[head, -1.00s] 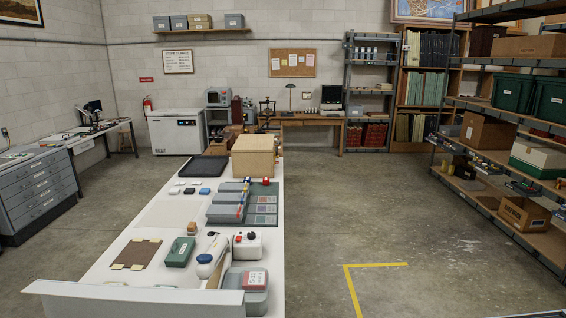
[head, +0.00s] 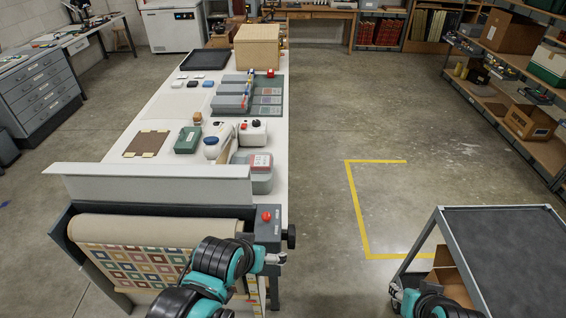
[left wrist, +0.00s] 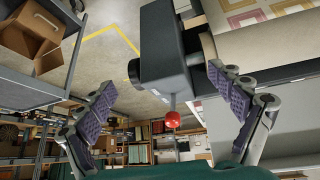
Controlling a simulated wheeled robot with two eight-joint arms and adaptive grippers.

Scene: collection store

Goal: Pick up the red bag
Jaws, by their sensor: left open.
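I cannot make out a red bag in either view. A small red item (head: 270,73) sits on the far part of the long white table, too small to identify. My left gripper (head: 274,258) is at the near end of the table, beside the grey control box with a red knob (head: 266,216). In the left wrist view the left gripper (left wrist: 165,105) is open and empty, its two padded fingers wide apart. The red knob (left wrist: 172,119) shows between them. My right gripper (head: 397,292) is at the lower right by the trolley; its fingers are too small to read.
A roller frame with patterned cloth (head: 135,262) stands at the table's near end. A dark-topped trolley (head: 510,255) is at the right, with an open cardboard box (head: 447,275) at its left side. Shelving (head: 500,110) lines the right. The floor between is clear.

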